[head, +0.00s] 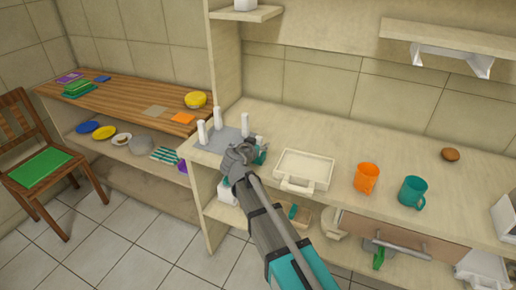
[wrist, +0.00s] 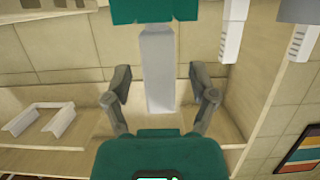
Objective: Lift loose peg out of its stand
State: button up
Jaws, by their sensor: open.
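A pale grey peg (wrist: 158,70) stands between my two fingers in the wrist view, its far end meeting a teal block (wrist: 155,12) at the top edge. My gripper (wrist: 160,82) is open, one finger on each side, with a visible gap to the peg on both sides. In the head view my gripper (head: 240,156) is at the front of the grey stand plate (head: 213,143) and hides the peg between its fingers. White pegs (head: 202,132) rise from this plate: one at left, one at the back (head: 217,118), one at right (head: 245,124).
On the counter, right of my gripper, are a cream tray (head: 304,168), an orange mug (head: 367,178), a teal mug (head: 412,192) and a brown round object (head: 450,155). A wooden shelf (head: 130,95) with dishes is at left. The counter's back middle is clear.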

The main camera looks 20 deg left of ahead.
dwell(0.3)
grip_shut()
jog(key=shift+r, duration=0.15)
dwell(0.4)
notch_tip(320, 180, up, 3)
jog(key=p, duration=0.3)
jog(key=shift+f, duration=0.2)
jog(key=s+d+r+p, duration=0.1)
jog(key=s+r+p, duration=0.9)
jog(key=s, duration=0.4)
jog(key=shift+d, duration=0.1)
